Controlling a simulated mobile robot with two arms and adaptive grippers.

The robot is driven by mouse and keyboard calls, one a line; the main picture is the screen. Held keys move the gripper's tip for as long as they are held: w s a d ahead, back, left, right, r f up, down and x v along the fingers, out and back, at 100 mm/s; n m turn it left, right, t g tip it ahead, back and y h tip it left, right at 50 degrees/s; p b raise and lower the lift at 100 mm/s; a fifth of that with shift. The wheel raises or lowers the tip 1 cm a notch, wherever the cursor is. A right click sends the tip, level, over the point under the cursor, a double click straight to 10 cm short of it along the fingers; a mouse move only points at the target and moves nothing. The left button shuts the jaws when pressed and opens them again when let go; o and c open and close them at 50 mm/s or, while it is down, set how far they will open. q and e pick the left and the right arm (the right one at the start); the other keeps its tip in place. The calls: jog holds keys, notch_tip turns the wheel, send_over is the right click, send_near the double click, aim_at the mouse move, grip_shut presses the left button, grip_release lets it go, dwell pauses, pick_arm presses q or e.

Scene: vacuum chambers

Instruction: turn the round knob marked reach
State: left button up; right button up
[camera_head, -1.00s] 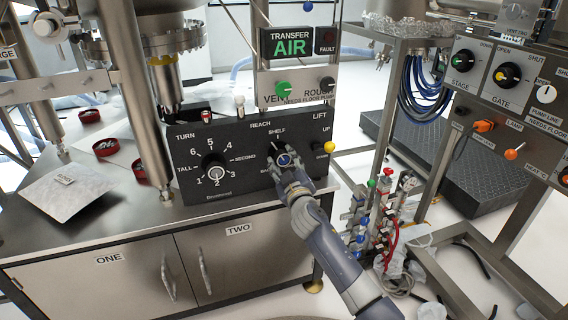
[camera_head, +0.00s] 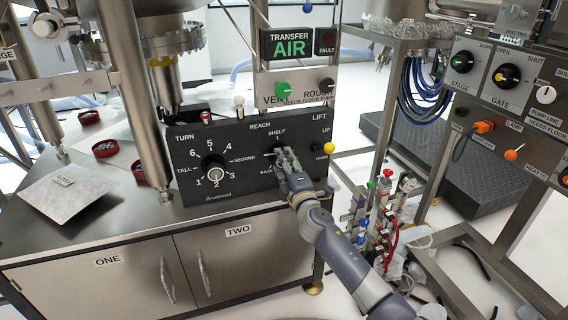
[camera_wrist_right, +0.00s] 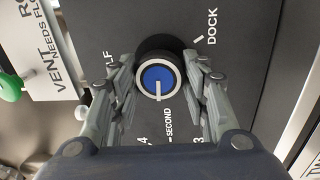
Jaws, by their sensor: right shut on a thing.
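The reach knob sits under the REACH label (camera_head: 260,126) on the black control panel (camera_head: 240,135). My right gripper (camera_head: 288,160) is shut around it and hides most of it in the head view. In the right wrist view the knob (camera_wrist_right: 158,76) shows a blue cap, a pale ring and a white pointer line. The line points down in that picture, toward the SECOND lettering. The fingers of my right gripper (camera_wrist_right: 164,82) lie on both sides of the knob. My left gripper is not in view.
A numbered TURN dial (camera_head: 215,173) stands left of the reach knob. A LIFT lever with a yellow ball (camera_head: 328,147) is close on the right. The green VENT knob (camera_head: 283,89) is above. Red-rimmed dishes (camera_head: 105,148) and a pale packet (camera_head: 68,192) lie on the bench.

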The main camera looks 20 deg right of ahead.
pick_arm(q)
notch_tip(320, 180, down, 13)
jog(key=p, duration=0.3)
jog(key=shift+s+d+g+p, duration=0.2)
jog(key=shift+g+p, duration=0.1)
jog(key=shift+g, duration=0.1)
pick_arm(e)
jog(key=shift+d+n+g+y, duration=0.15)
jog(key=shift+n+y, duration=0.3)
jog(key=shift+n, duration=3.1)
jog(key=shift+a+n+g+y, duration=0.15)
jog(key=shift+n+y, duration=0.3)
jog(key=shift+n, duration=3.1)
jog(key=shift+d, duration=0.1)
jog(key=o, duration=1)
jog(key=shift+o, duration=0.2)
jog(key=s+d, duration=0.1)
jog(key=s, duration=1.1)
jog(key=shift+d+f, duration=0.2)
jog(key=shift+f, duration=0.15)
